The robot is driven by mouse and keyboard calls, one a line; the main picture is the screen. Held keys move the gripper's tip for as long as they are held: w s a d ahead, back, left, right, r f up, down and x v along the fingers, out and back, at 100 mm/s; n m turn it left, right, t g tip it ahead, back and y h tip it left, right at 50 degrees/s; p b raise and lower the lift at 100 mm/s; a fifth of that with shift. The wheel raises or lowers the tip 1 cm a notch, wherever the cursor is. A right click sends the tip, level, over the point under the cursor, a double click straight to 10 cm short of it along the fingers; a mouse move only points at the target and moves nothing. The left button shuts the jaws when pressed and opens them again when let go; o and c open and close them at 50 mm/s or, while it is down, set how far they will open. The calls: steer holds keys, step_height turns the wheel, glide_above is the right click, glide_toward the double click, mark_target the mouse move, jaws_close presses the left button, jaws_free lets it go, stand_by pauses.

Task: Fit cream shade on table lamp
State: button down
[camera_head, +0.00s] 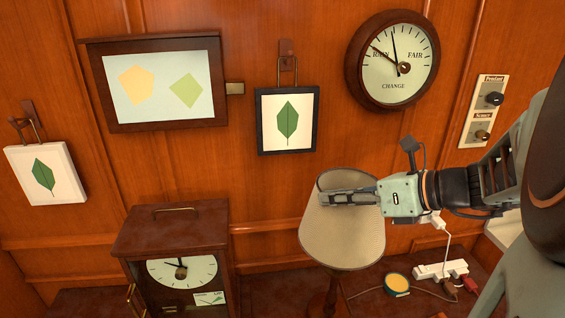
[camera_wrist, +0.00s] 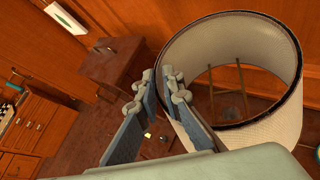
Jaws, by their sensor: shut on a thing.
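The cream shade (camera_head: 343,237) is a tapered drum with a dark-trimmed, open upper rim. My gripper (camera_head: 324,197) reaches in from the right, shut on the shade's wall near the rim. In the wrist view the fingertips (camera_wrist: 163,84) are at the left side of the shade (camera_wrist: 287,118). In the head view a dark turned stem (camera_head: 321,291), seemingly the table lamp, shows below the shade; the shade hides its upper part. I cannot tell whether the shade rests on it. Through the open shade, thin brown rods (camera_wrist: 241,78) show in the wrist view.
A wooden clock case (camera_head: 170,235) stands left of the shade. A yellow-topped round object (camera_head: 397,283), a cable and a white power strip (camera_head: 440,270) lie to the right. Framed pictures and a round dial (camera_head: 393,62) hang on the panelled wall behind.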

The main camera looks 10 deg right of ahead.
mark_target(329, 241)
steer(key=shift+f+b, duration=4)
steer(key=shift+f, duration=2.1)
steer(key=c, duration=2)
jaws_free()
steer(key=shift+r, duration=0.1)
steer(key=v, duration=1.2)
